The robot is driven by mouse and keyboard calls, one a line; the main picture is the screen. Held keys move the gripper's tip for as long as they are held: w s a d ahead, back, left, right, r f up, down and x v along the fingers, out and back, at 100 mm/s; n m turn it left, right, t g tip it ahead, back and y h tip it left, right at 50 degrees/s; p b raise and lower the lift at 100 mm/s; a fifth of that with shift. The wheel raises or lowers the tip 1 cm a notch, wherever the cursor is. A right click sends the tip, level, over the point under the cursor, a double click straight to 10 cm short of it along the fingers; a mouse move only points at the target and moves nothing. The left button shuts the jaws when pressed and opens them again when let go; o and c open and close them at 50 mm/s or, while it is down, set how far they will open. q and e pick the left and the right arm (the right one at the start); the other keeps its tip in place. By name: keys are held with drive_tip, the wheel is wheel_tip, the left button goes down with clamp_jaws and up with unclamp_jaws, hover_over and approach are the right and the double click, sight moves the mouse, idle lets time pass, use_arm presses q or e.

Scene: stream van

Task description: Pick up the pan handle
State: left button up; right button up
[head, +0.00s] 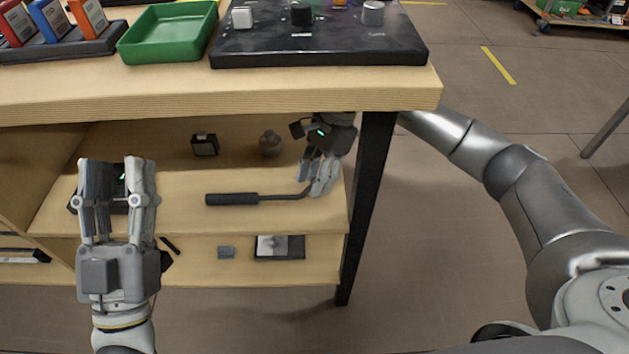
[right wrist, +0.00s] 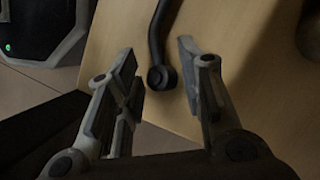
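The pan handle (head: 232,199) lies on the upper shelf under the tabletop, a thick black grip with a thin dark rod running right. My right gripper (head: 320,185) reaches under the tabletop to the rod's right end. In the right wrist view, the handle's dark, rounded end (right wrist: 160,77) lies between the two open fingers of this gripper (right wrist: 160,62), with gaps on both sides. My left gripper (head: 117,162) is open and empty, fingers pointing up, in front of the shelves' left side.
A small black box (head: 204,145) and a grey round object (head: 270,143) stand behind the handle. The lower shelf holds a dark flat box (head: 279,247). A black table leg (head: 368,200) stands beside my right arm. The tabletop carries a green tray (head: 168,35).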

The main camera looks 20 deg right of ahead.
drive_tip(key=shift+s+a+f, duration=0.1)
drive_tip(key=shift+a+f, duration=0.05)
drive_tip(key=shift+f, duration=0.3)
drive_tip(key=shift+c, duration=0.4)
clamp_jaws()
